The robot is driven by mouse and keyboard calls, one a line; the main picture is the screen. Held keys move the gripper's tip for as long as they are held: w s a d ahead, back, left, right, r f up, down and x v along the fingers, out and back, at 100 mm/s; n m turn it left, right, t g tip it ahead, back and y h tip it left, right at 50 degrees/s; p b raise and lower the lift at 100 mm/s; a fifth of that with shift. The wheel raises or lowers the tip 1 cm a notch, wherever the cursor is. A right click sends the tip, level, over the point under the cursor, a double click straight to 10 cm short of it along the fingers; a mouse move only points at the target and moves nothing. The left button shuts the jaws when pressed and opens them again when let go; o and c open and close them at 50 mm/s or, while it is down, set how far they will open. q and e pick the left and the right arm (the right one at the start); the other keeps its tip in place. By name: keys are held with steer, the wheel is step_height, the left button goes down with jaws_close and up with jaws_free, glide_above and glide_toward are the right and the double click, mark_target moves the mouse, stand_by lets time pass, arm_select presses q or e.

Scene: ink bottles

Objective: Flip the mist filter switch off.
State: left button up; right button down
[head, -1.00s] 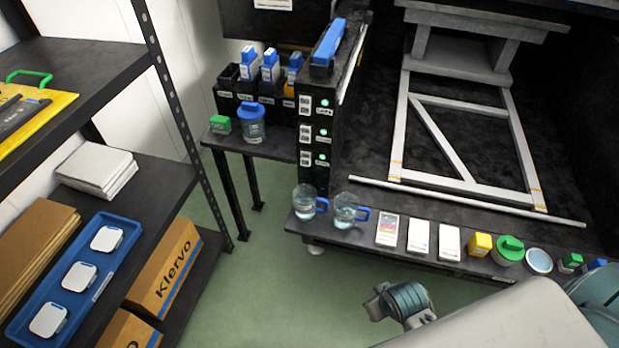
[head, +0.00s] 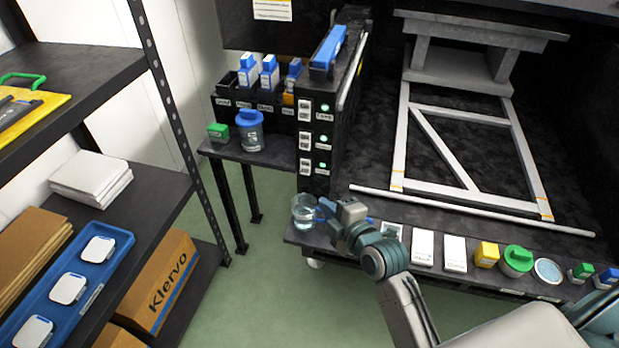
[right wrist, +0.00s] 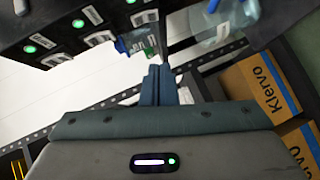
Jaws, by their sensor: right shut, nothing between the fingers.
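A black panel (head: 314,184) on the end of the bench carries three white switches in a column: top (head: 305,110), middle (head: 305,140) and bottom (head: 305,167). Each has a lit green lamp beside it. The labels are too small to read, so I cannot tell which is the mist filter. My right gripper (head: 327,208) is shut and empty, below and just right of the panel, close to the jugs. In the right wrist view its fingertips (right wrist: 158,84) are together, with the switches (right wrist: 100,37) at upper left, apart from them. My left gripper is not in view.
A clear jug (head: 304,213) stands on the ledge right beside my right gripper; the second jug is mostly hidden behind it. White boxes (head: 423,248), a yellow box (head: 486,254) and a green-lidded jar (head: 516,261) line the ledge. A shelf rack (head: 165,90) stands left.

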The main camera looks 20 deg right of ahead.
steer(key=shift+w+r, duration=0.2)
steer(key=shift+w, duration=0.05)
glide_toward(302, 171)
steer(key=w+a, duration=0.2)
steer(key=a, duration=0.1)
steer(key=w, duration=0.1)
steer(key=w+d+f, duration=0.1)
steer(key=w, duration=0.1)
steer(key=shift+w+d+f, duration=0.1)
steer(key=shift+d+f, duration=0.1)
steer(key=shift+w+d, duration=0.1)
steer(key=shift+w, duration=0.05)
steer(key=shift+f+b, duration=0.1)
steer(key=shift+b, duration=0.2)
